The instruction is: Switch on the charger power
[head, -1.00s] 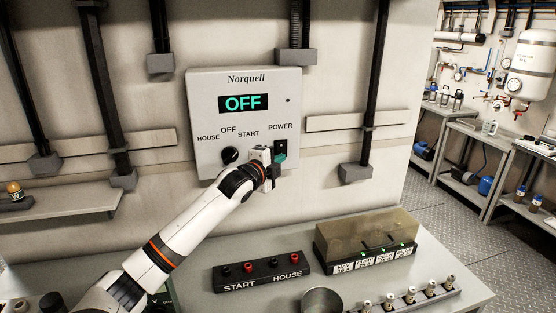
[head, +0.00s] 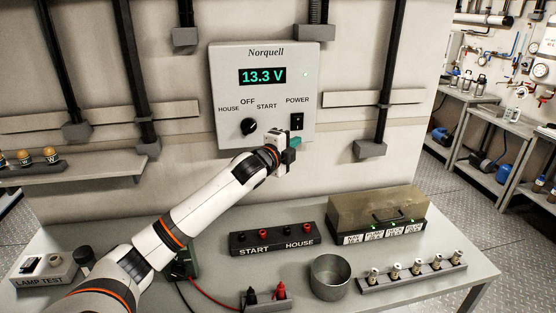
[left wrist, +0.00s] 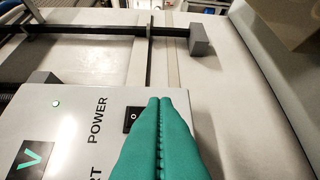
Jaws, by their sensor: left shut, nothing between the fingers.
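The grey Norquell charger panel (head: 226,91) is on the wall in the head view. Its display (head: 263,76) reads 13.3 V and a small light at its upper right is lit. The black POWER switch (head: 297,122) is at the panel's lower right; it also shows in the left wrist view (left wrist: 133,117). The black selector knob (head: 249,127) sits under the OFF label. My left gripper (head: 295,143) is shut and empty, just below the POWER switch. Its green fingers (left wrist: 160,105) lie together in the left wrist view, beside the switch. Whether they touch it is unclear. My right gripper is not in view.
The bench below holds a START/HOUSE terminal block (head: 272,240), a metal cup (head: 330,276), a fuse box with a clear cover (head: 376,216), a rack of small metal cylinders (head: 415,274) and a LAMP TEST box (head: 44,268). Conduits run down the wall.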

